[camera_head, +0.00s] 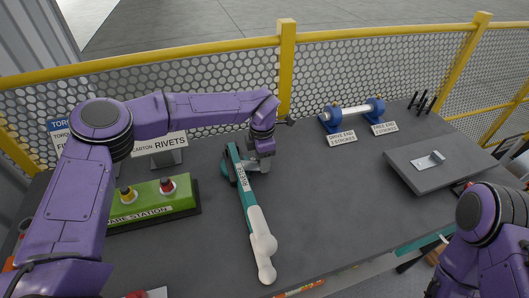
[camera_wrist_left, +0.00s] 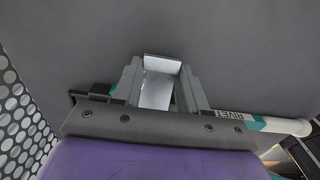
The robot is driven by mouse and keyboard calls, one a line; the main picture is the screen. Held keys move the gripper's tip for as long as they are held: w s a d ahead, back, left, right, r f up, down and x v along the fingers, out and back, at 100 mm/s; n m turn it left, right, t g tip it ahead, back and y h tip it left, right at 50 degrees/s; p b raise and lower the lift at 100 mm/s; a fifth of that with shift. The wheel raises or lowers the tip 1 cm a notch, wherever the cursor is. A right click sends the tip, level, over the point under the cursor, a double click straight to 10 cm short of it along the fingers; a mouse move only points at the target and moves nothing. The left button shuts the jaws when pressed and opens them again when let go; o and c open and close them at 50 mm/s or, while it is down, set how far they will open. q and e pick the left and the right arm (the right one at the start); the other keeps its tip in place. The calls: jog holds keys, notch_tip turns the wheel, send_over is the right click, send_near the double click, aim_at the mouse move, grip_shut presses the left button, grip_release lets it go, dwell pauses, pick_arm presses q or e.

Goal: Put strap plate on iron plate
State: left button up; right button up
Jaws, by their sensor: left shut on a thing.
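In the left wrist view, my left gripper (camera_wrist_left: 160,95) is shut on a shiny silver strap plate (camera_wrist_left: 155,88), with a bent lip at its far end. In the head view, my left gripper (camera_head: 263,158) is behind the teal and white rivet tool, above the dark table, and the held plate is hidden there. The grey iron plate (camera_head: 408,166) is a square slab at the right of the table. A similar small silver piece (camera_head: 428,161) with a bent end lies on it. My right arm shows at the lower right; its gripper is out of view.
The rivet tool (camera_head: 248,195) lies close to my left gripper. A blue-ended roller (camera_head: 350,113) stands at the back. The table between tool and slab is clear.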

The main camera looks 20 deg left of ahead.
pick_arm(q)
jog(key=shift+w+a+f, duration=0.1)
jog(key=shift+w+f, duration=0.1)
jog(key=shift+w, duration=0.25)
jog(key=shift+w+a+f, duration=0.1)
jog(key=shift+w+f, duration=0.05)
jog(key=shift+w, duration=0.25)
jog(key=shift+s+r, duration=0.25)
jog(key=shift+s, duration=0.4)
jog(key=shift+f, duration=0.2)
jog(key=o, duration=1)
jog(key=shift+w+f, duration=0.1)
jog(key=shift+w, duration=0.1)
jog(key=shift+o, duration=0.5)
jog(key=shift+w+f, duration=0.1)
jog(key=shift+w, duration=0.05)
